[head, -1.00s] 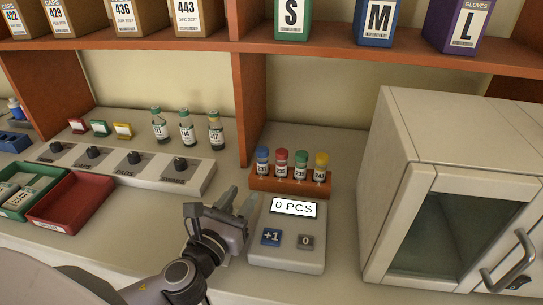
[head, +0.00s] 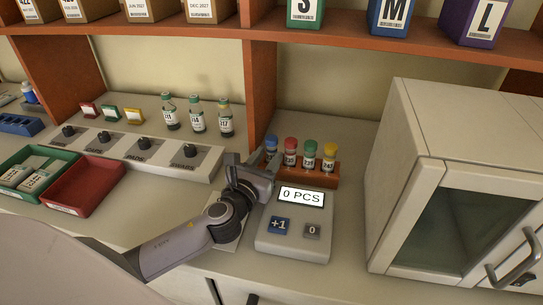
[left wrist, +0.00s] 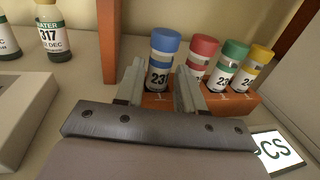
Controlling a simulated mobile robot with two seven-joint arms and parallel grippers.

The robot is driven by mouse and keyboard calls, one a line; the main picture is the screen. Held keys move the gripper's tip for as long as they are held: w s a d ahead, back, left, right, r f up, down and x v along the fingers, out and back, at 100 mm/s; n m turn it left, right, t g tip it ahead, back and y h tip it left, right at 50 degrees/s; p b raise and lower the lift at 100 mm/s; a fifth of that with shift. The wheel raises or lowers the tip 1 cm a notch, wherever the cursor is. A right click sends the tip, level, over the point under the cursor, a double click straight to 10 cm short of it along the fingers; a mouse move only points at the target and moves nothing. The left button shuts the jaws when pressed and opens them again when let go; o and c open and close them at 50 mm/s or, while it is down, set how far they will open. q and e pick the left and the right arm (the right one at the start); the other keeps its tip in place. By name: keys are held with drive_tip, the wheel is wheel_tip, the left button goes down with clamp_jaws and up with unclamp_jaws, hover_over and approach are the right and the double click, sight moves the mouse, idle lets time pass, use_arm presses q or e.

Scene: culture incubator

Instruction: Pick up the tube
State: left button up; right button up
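Several tubes with coloured caps stand upright in an orange rack (head: 322,181): blue-capped (head: 271,144), red-capped (head: 290,152), green-capped (head: 309,156) and yellow-capped (head: 328,159). My left gripper (head: 257,158) is open at the left end of the rack, close to the blue-capped tube. In the left wrist view the blue-capped tube (left wrist: 162,58) shows between the two spread fingers, with its label partly visible. Whether the fingers reach around it or stop just in front I cannot tell. My right gripper is not in view.
A counter with a "0 PCS" display (head: 294,222) stands just in front of the rack. A white cabinet (head: 405,180) is on the right. Several vials (head: 197,120) stand left of an orange upright (head: 262,95). Red (head: 85,188) and green trays lie further left.

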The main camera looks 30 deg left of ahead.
use_arm(q)
drive_tip(key=shift+w+a, duration=0.1)
drive_tip(key=shift+w, duration=1.3)
drive_tip(key=c, duration=0.7)
